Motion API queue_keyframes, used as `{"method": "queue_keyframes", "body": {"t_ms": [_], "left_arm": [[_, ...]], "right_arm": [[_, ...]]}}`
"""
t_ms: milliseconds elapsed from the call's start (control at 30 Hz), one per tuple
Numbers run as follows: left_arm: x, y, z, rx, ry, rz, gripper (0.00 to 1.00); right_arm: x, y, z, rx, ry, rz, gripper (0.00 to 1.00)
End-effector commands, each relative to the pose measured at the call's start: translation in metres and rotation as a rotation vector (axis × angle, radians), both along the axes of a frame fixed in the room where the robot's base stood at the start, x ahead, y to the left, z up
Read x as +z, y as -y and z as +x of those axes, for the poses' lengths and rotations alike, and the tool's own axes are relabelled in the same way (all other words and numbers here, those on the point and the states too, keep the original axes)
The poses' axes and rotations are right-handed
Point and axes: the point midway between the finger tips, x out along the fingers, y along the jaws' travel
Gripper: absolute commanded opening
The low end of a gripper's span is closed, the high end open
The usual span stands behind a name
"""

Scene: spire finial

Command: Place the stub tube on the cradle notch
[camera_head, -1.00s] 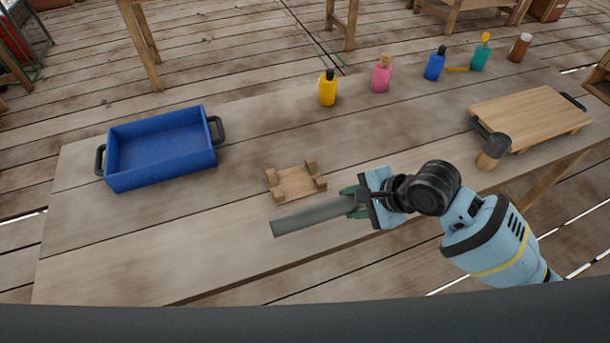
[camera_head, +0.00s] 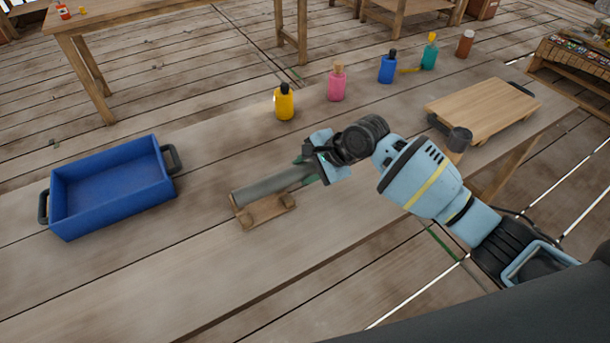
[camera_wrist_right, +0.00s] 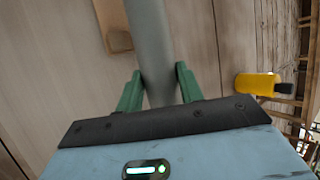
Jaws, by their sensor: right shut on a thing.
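The stub tube (camera_head: 268,186) is a grey-green cylinder held near its right end by my right gripper (camera_head: 308,172). The right gripper's green fingers are shut on the tube (camera_wrist_right: 149,45), as the right wrist view shows. In the head view the tube lies across the back of the wooden cradle (camera_head: 264,212), over its upper side and left end. I cannot tell whether it touches the cradle or hovers above it. A piece of the cradle (camera_wrist_right: 116,30) shows left of the tube in the wrist view. The notch is partly hidden by the tube. My left gripper is not in view.
A blue tray (camera_head: 112,190) with dark handles stands at the left of the table. Yellow (camera_head: 284,102), pink (camera_head: 337,84) and blue (camera_head: 387,68) bottles stand at the back. The front of the table is clear.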

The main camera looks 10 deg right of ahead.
Motion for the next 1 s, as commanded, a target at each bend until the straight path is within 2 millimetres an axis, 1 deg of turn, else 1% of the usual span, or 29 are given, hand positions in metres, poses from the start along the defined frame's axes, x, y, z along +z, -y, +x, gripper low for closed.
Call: {"method": "queue_keyframes", "body": {"t_ms": [167, 200, 300, 400, 767, 800, 833, 867, 1000], "left_arm": [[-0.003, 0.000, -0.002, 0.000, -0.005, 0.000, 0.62], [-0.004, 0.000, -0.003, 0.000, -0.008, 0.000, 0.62], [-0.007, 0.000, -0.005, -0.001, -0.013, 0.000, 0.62], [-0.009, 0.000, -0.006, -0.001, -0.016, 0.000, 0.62], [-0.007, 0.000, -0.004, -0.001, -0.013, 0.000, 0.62], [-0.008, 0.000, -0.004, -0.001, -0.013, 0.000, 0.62], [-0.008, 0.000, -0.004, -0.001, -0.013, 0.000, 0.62], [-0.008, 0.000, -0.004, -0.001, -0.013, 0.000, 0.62], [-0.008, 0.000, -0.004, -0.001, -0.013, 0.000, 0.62]], "right_arm": [[-0.001, -0.001, 0.011, -0.002, 0.001, 0.003, 0.01], [-0.009, 0.000, 0.009, -0.001, -0.002, 0.001, 0.01], [-0.026, 0.000, 0.008, -0.002, -0.003, 0.000, 0.01], [-0.034, 0.000, 0.009, 0.000, 0.001, 0.000, 0.01], [-0.036, 0.000, 0.009, -0.001, 0.002, 0.001, 0.01], [-0.037, 0.000, 0.008, -0.001, 0.001, 0.000, 0.41], [-0.037, 0.000, 0.008, -0.001, 0.001, 0.000, 0.45], [-0.037, 0.000, 0.008, -0.001, 0.001, 0.000, 0.46], [-0.037, 0.000, 0.008, -0.001, 0.001, 0.000, 0.46]]}}
